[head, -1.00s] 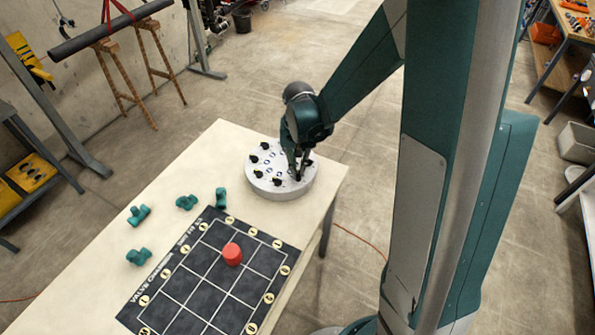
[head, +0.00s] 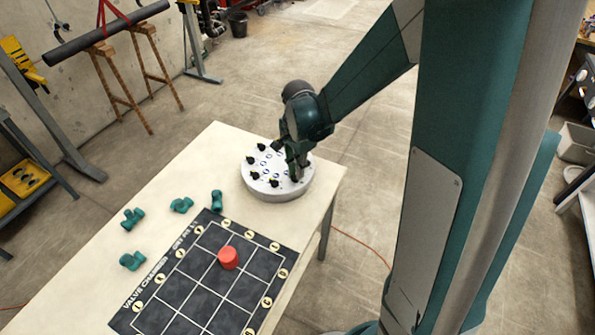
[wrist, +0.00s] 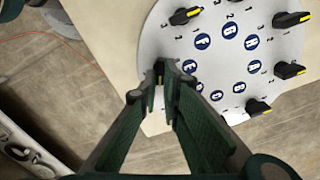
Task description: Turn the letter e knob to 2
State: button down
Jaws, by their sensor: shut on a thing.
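The round white dial plate (head: 262,189) stands on the table's far end, with several black knobs around its rim. In the wrist view the plate (wrist: 170,30) shows blue letter discs inside the ring of knobs and small numbers around each knob. My gripper (wrist: 160,76) is shut on a black knob (wrist: 160,68) with a yellow mark, at the plate's left edge. The blue disc beside it (wrist: 189,67) looks like E, but is partly hidden by a finger. The numbers around this knob are hidden. In the head view my gripper (head: 298,175) reaches down at the plate's right side.
Other knobs stand close by, one at the upper left (wrist: 186,16) and one at the lower right (wrist: 258,107). Green pipe fittings (head: 181,205) and a dark board (head: 160,305) with a red cylinder (head: 228,257) lie nearer on the table.

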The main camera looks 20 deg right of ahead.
jog(key=shift+m, duration=0.6)
jog(key=c, duration=2.6)
grip_release()
jog(key=shift+o, duration=0.2)
jog(key=shift+r, duration=0.1)
notch_tip(320, 180, up, 12)
